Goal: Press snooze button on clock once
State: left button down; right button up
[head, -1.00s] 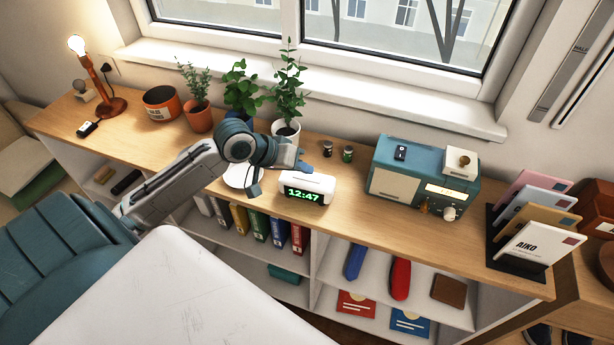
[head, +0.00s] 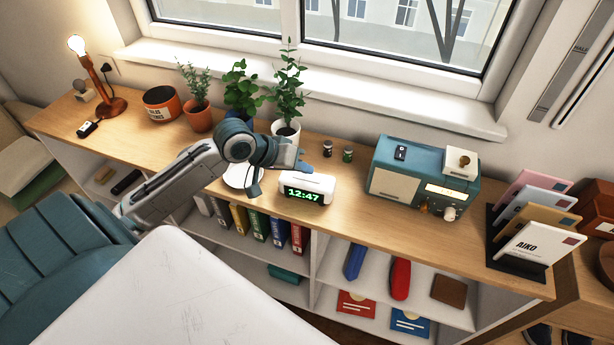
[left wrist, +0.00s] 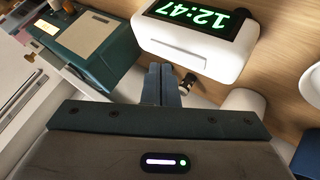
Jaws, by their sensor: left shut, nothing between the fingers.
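The white alarm clock (head: 318,182) stands on the wooden shelf top in the head view, its green digits reading 12:47. In the left wrist view the clock (left wrist: 205,55) shows at the top, turned upside down, with its white top side towards my fingers. My right gripper is not in view.
A teal radio (head: 425,178) stands right of the clock. Two small jars (head: 337,151) and potted plants (head: 286,130) stand behind. A white round dish (head: 238,177) lies under my left wrist. A letter rack (head: 518,258) stands far right. Wood between clock and radio is clear.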

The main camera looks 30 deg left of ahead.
aim_at(303, 179)
pick_arm(q)
jog(key=shift+f, duration=0.15)
jog(key=shift+f, duration=0.25)
jog(key=shift+f, duration=0.35)
dwell(0.6)
dwell(0.3)
jog(key=shift+r+p, duration=0.8)
jog(key=shift+p, duration=0.3)
notch_tip(303, 179, up, 5)
jog(key=p, duration=0.5)
jog(key=shift+p, duration=0.3)
